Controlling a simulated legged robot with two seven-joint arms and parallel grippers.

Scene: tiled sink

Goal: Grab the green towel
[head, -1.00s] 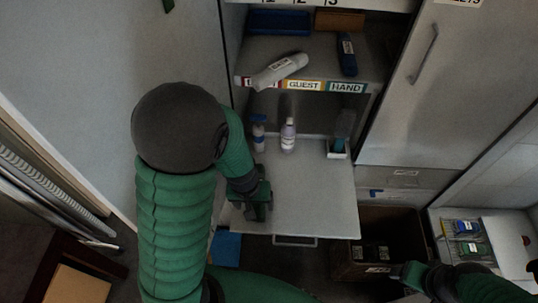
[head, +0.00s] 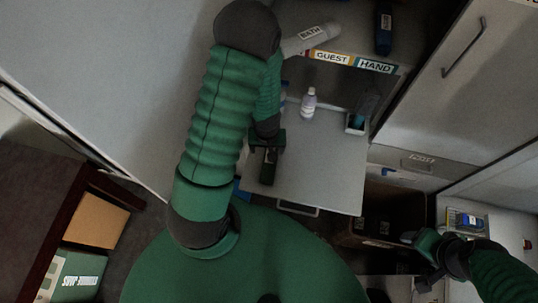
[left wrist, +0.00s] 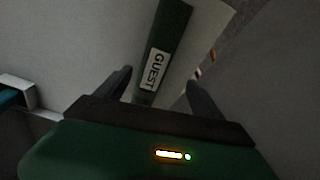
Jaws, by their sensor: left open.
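A dark green rolled towel (left wrist: 165,45) with a white GUEST label shows in the left wrist view. It lies lengthwise between and beyond the two fingers of my left gripper (left wrist: 159,78), which are apart with bare space on both sides of it. In the head view my left gripper (head: 266,160) is over the left edge of the white shelf board; I cannot make out the towel apart from it there. My right gripper (head: 422,243) is at the lower right, over the brown box, away from the towel; its fingers are unclear.
The white board (head: 320,170) is mostly clear, with a white bottle (head: 309,103) and a small holder (head: 357,123) at its back. Above is a labelled shelf (head: 345,60) with a BATH roll (head: 312,38). A brown box (head: 385,215) stands below right. A dark wooden cabinet (head: 62,235) is lower left.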

